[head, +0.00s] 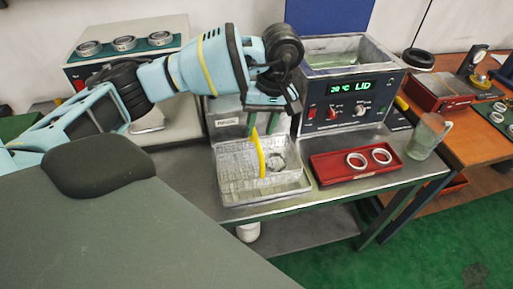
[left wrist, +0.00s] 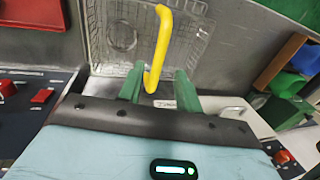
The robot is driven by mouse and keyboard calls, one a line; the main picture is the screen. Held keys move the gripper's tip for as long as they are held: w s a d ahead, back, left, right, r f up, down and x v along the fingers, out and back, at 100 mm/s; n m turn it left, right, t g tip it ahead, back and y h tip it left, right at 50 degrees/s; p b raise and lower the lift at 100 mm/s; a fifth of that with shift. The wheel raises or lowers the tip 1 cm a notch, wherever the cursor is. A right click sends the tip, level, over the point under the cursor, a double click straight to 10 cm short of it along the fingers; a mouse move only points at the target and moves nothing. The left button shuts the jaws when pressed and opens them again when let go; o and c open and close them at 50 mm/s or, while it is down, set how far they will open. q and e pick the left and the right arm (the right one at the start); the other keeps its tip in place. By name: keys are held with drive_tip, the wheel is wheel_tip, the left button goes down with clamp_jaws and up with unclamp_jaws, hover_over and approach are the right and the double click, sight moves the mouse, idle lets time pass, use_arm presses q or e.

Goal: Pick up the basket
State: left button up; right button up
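The basket (head: 236,172) is a clear-grey mesh box with an upright yellow handle (head: 259,152). It stands on the metal bench, and a ring (head: 276,162) shows inside it. The basket also shows in the left wrist view (left wrist: 190,45), with its yellow handle (left wrist: 163,40) crossing the middle. My left gripper (head: 263,125) is above the basket at the handle's top. In the left wrist view its green fingers (left wrist: 160,90) are apart, with the handle's near end between them and a gap visible on both sides. My right gripper is in neither view.
Right of the basket is a red tray (head: 335,174) with two rings. Behind it stands an open-topped bath (head: 350,85) with a lit display. A glass jug (head: 428,135) is at the bench's right end. A grey box (head: 165,65) carrying three rings is at the back left.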

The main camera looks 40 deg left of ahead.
sight(258, 140)
use_arm(q)
drive_tip(key=shift+s+a+f+p, duration=0.1)
drive_tip(key=shift+s+f+p, duration=0.05)
drive_tip(key=shift+f, duration=0.8)
drive_tip(key=shift+s+a+f+p, duration=0.1)
drive_tip(key=shift+f, duration=0.9)
drive_tip(key=shift+s+a+f+p, duration=0.1)
drive_tip(key=shift+s+f+p, duration=0.05)
drive_tip(key=shift+f, duration=0.8)
drive_tip(key=shift+c, duration=0.2)
clamp_jaws()
drive_tip(key=shift+r, duration=0.1)
